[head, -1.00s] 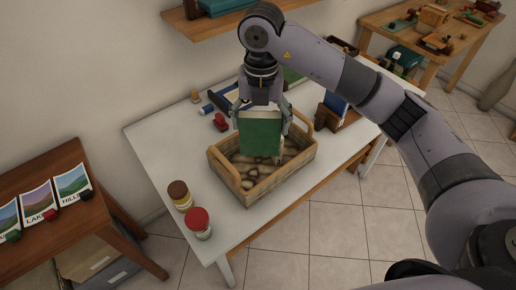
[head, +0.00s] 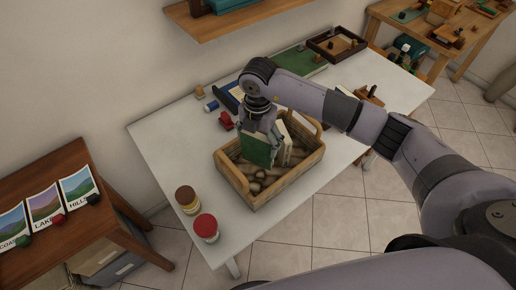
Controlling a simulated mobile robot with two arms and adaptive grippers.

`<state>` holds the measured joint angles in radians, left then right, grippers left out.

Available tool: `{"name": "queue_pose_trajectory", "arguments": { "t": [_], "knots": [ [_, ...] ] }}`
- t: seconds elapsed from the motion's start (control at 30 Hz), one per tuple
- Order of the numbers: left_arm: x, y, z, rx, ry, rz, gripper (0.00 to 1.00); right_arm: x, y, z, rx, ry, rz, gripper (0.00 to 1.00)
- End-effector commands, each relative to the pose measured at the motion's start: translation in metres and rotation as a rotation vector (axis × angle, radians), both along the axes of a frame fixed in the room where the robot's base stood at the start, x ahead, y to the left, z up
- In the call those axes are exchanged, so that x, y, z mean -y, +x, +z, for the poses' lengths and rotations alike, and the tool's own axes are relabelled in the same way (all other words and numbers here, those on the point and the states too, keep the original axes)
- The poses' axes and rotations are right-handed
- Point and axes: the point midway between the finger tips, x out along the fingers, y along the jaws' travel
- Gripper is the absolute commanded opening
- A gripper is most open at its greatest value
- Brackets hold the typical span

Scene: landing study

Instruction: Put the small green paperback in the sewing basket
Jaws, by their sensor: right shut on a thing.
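The small green paperback (head: 256,152) is upright, its lower part inside the sewing basket (head: 284,184). My right gripper (head: 262,133) is shut on the upper part of the paperback, above the basket's far half. A pale, cream-coloured upright piece (head: 288,150) shows just right of the green cover; I cannot tell whether it belongs to the same book. The basket is a tan open box with two raised end handles and a brown patterned inside. The paperback's lower edge is hard to make out, so contact with the basket floor is unclear. My left gripper is not in view.
The basket stands on a white table (head: 166,143). A brown-lidded jar (head: 187,200) and a red-lidded jar (head: 206,228) stand near the left front edge. A red item (head: 226,121) lies behind the basket. A green mat (head: 298,66) and dark tray (head: 337,44) lie farther back.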

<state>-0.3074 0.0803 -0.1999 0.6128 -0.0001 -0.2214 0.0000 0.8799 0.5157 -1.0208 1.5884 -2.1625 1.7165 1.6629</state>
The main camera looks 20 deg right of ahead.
Motion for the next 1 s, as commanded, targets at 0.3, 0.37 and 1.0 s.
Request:
{"name": "queue_pose_trajectory", "arguments": {
  "t": [0.3, 0.37, 1.0],
  "knots": [
    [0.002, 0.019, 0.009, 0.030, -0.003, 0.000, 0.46, 0.000, -0.001, -0.035, -0.004, -0.001, -0.001, 0.51],
    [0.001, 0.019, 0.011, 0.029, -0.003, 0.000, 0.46, 0.000, -0.001, -0.044, -0.004, -0.001, 0.000, 0.51],
    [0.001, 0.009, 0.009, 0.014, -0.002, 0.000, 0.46, 0.000, 0.000, -0.061, 0.000, 0.000, 0.001, 0.89]
  ]
}}
